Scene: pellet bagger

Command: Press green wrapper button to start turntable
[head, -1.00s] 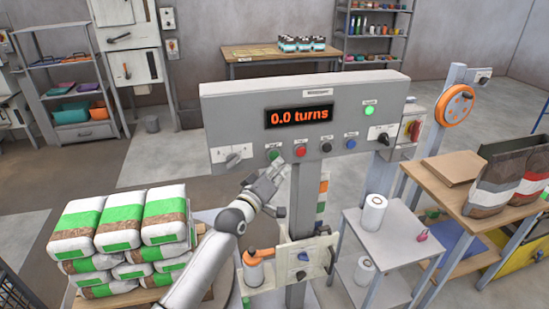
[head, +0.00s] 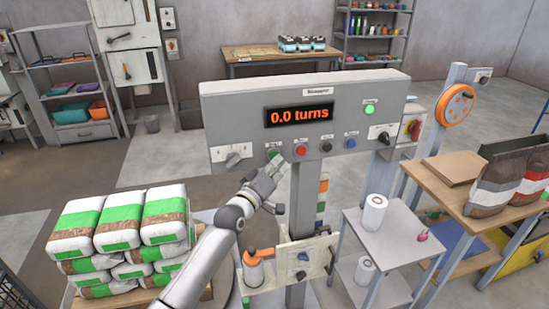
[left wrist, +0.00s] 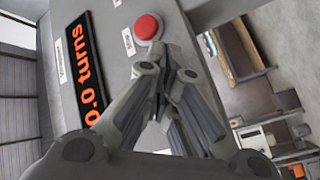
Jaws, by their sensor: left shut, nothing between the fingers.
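The wrapper's grey control panel (head: 225,110) carries a display (head: 299,115) reading "0.0 turns". The green button (head: 273,154) sits at the left of the button row, and my left gripper (head: 277,162) is right at it, partly covering it. I cannot tell whether the fingertips touch it. In the left wrist view the gripper (left wrist: 168,72) is shut and empty, with the red button (left wrist: 147,27) beyond its fingers; the green button is hidden there. The red button also shows in the head view (head: 301,150), right of the green one. My right gripper is not in view.
Stacked green-and-white bags (head: 120,235) stand at the lower left beside my left arm. A bottle with an orange top (head: 254,270) is below the panel. A small grey table (head: 390,225) with white rolls stands right of the post.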

